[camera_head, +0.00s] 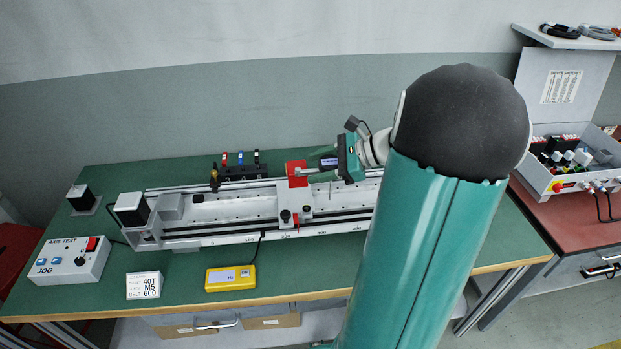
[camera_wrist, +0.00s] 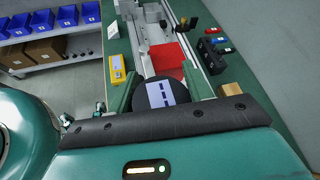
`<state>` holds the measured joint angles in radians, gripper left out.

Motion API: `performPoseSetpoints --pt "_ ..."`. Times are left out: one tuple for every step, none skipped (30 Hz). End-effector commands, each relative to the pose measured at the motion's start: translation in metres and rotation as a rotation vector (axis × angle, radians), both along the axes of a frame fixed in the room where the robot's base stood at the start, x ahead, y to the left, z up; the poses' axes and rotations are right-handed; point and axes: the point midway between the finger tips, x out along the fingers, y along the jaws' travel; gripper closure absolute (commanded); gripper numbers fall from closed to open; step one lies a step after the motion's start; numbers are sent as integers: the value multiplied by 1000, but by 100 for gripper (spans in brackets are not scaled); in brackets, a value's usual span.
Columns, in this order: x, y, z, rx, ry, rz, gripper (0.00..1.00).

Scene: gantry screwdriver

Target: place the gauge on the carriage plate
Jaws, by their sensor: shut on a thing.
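My gripper (camera_head: 324,165) is shut on the gauge (camera_head: 329,161), a dark round dial with a small display. In the wrist view the gauge (camera_wrist: 156,94) sits between my two green fingers (camera_wrist: 158,82), its display facing the camera. A silver stem reaches left from it in the head view, across the red carriage plate (camera_head: 297,181). The red plate (camera_wrist: 167,57) lies just beyond the gauge in the wrist view. I cannot tell whether the stem touches the plate. The gauge's far side is hidden.
The carriage rides on a long rail (camera_head: 235,207) across the green bench. A black rack (camera_head: 243,172) with coloured-top tools stands behind it. A yellow meter (camera_head: 230,278), a white label block (camera_head: 144,285) and a jog box (camera_head: 71,259) stand in front.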

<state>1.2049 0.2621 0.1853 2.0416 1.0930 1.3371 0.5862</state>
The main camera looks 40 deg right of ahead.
Motion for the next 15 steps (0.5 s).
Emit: performPoseSetpoints --pt "10 -5 -5 4 -2 3 91" --pt "16 -8 -8 3 -2 2 91" --pt "20 -10 -16 5 -1 2 91" --pt "24 -12 -21 5 -1 2 91" --pt "28 -15 -26 4 -1 1 91" --pt "33 -17 -33 6 -1 2 91" --pt "37 -19 -37 4 -1 1 91" --pt "41 -21 -42 4 -1 1 91" --pt "45 -23 -47 4 -2 1 91" --pt "47 -24 -50 4 -2 2 91" --pt "50 -26 -52 3 -2 2 91" --pt "52 -27 -55 1 -3 1 91" --pt "53 -28 -57 1 -3 1 91" --pt "54 -28 -58 1 -2 1 91" --pt "56 -29 -60 1 -2 1 91"
